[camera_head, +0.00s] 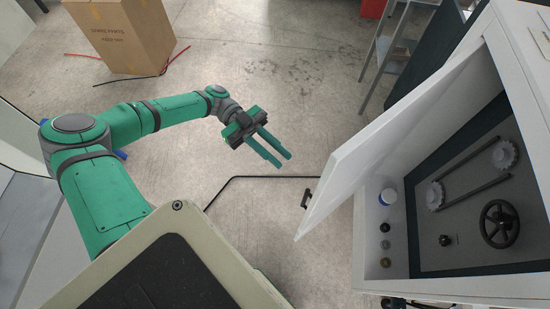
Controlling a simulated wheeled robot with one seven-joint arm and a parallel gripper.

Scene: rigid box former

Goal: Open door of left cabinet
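A white cabinet (365,245) stands at the right. Its white door (385,135) is swung well out from the body, so the inside shows. A dark handle (305,199) sits near the door's lower left edge. My gripper (285,160) is open and empty, with its two green fingers apart and pointing down and right. It is to the left of the door and above the handle in the picture, apart from both. Whether this is the left cabinet I cannot tell from this view.
Inside the cabinet are a black handwheel (499,224), round grey wheels (505,155) and several small knobs. A cardboard box (122,35) stands at the upper left. A grey metal frame (385,45) stands behind the door.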

